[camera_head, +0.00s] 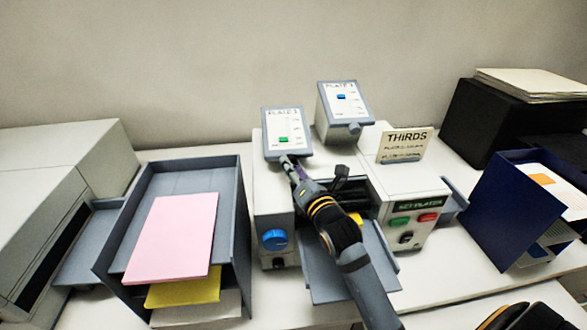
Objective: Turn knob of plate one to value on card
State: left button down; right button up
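The left panel (287,120), which seems to read PLATE 1, stands tilted on the grey machine and shows a green marker (284,139) low on its scale. A similar panel (342,103) with a blue marker and a grey knob (355,128) at its lower edge stands to its right. The card (404,147) reads THIRDS; its smaller lines are too blurred to read.
The machine has a blue dial (274,240) and green and red buttons (428,217). A grey tray (232,190) with pink and yellow sheets stands left. A navy holder (488,215) and a black box (478,118) stand right.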

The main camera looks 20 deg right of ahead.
jog(key=o, duration=0.4)
